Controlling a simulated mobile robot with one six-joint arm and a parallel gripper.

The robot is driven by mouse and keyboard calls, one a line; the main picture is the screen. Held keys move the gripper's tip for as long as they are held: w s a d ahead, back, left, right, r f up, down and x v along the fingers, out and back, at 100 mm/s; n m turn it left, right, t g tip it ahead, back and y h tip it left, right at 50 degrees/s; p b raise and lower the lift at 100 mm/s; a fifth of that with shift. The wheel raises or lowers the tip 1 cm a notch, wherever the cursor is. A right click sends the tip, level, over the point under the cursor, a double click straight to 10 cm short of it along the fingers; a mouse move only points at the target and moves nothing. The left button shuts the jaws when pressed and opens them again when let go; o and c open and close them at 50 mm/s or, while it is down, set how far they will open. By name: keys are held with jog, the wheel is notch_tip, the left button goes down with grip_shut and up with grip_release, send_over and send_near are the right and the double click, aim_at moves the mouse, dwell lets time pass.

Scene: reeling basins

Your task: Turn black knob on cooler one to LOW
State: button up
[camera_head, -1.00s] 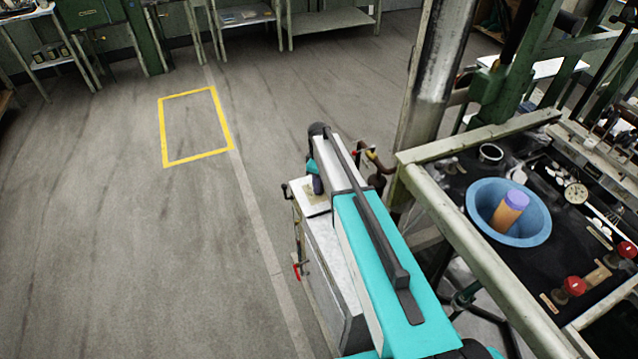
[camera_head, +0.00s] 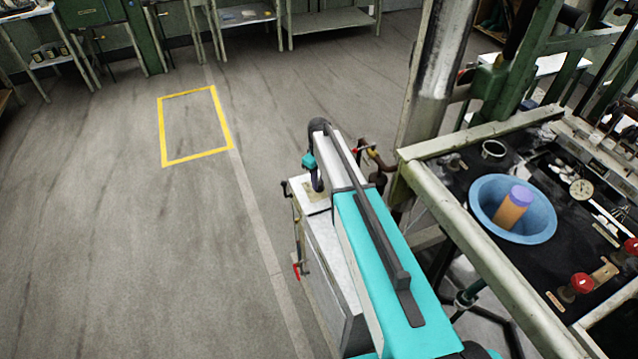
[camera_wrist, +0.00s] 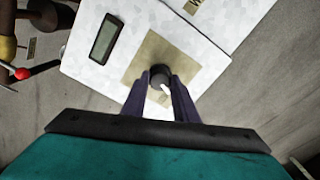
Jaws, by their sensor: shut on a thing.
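The cooler is a pale speckled box (camera_head: 330,262) standing on the floor left of the reeling table, partly behind my arm. In the wrist view its white top (camera_wrist: 92,68) carries a tan square plate (camera_wrist: 150,52) and a dark display window (camera_wrist: 104,38). The black knob (camera_wrist: 159,73) sits on that plate, with a white pointer mark aimed to the lower right of the picture. My gripper (camera_wrist: 161,86) is shut on the knob, one dark finger on each side. The knob is hidden in the head view. I cannot read any LOW marking.
The reeling table (camera_head: 480,255) stands close on the right, with a blue basin (camera_head: 540,225) and red valve knobs (camera_head: 582,283). Red-handled pipework (camera_head: 372,158) is just behind the cooler. The floor (camera_head: 130,240) on the left is open, with a yellow-marked rectangle (camera_head: 163,130).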

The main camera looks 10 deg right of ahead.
jog(key=m+b, duration=0.2)
jog(key=m, duration=0.2)
jog(key=shift+a+m, duration=0.1)
jog(key=shift+m, duration=0.3)
jog(key=o, duration=1.1)
jog(key=shift+c, duration=0.2)
jog(key=shift+r, duration=0.1)
notch_tip(320, 180, up, 14)
jog(key=b, duration=0.2)
jog(key=shift+f+b, duration=0.2)
jog(key=shift+b, duration=0.2)
jog(key=shift+s, duration=0.15)
